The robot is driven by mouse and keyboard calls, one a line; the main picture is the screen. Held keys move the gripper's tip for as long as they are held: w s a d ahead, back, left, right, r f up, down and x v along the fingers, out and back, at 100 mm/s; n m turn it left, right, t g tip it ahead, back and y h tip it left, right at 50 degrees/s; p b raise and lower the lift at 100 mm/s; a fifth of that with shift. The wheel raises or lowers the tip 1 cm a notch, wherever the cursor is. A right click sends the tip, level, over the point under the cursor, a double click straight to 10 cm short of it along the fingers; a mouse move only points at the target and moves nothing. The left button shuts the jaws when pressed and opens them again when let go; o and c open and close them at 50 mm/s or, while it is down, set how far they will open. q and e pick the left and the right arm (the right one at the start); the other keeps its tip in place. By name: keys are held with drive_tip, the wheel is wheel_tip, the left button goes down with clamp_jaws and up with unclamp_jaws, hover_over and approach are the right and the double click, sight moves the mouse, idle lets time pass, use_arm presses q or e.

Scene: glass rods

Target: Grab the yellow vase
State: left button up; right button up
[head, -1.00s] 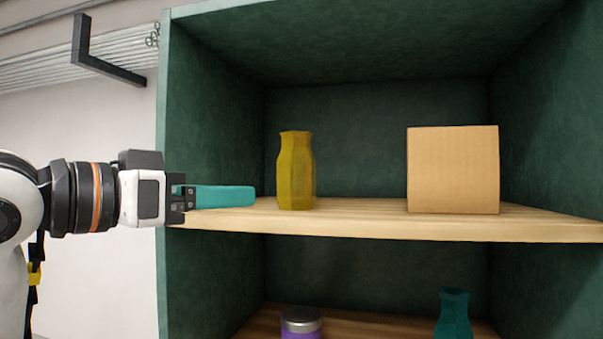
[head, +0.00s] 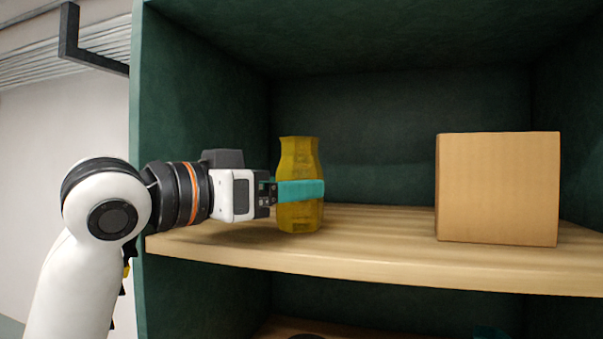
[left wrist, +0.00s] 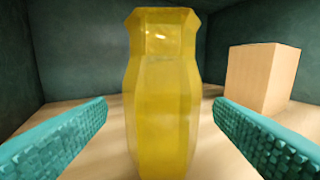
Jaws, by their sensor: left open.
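The yellow vase (head: 298,156) stands upright on the upper wooden shelf, left of the middle. My left gripper (head: 308,190) comes in from the left, and its teal finger crosses in front of the vase's lower half in the head view. In the left wrist view the vase (left wrist: 163,95) stands between the two open teal fingers, with a gap on each side. The vase's base is cut off at the bottom of that view. My right gripper is not in view.
A light wooden box (head: 498,188) stands to the right on the same shelf (head: 380,256); it also shows in the left wrist view (left wrist: 262,78). The green cabinet wall (head: 190,120) rises to the left of the vase. The shelf between vase and box is clear.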

use_arm(q)
drive_tip(key=p+x, duration=0.3)
drive_tip(key=x, duration=0.1)
drive_tip(key=shift+d+r+p, duration=0.1)
drive_tip(key=shift+r+p, duration=0.05)
drive_tip(key=shift+p, duration=0.15)
drive_tip(key=shift+w+d, duration=0.25)
drive_tip(key=shift+d, duration=0.2)
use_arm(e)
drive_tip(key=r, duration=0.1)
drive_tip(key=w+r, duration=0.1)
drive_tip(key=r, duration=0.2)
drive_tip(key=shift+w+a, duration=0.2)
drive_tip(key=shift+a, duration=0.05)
use_arm(q)
drive_tip(key=shift+a, duration=0.1)
drive_tip(key=c, duration=1.2)
drive_tip(key=shift+c, duration=0.2)
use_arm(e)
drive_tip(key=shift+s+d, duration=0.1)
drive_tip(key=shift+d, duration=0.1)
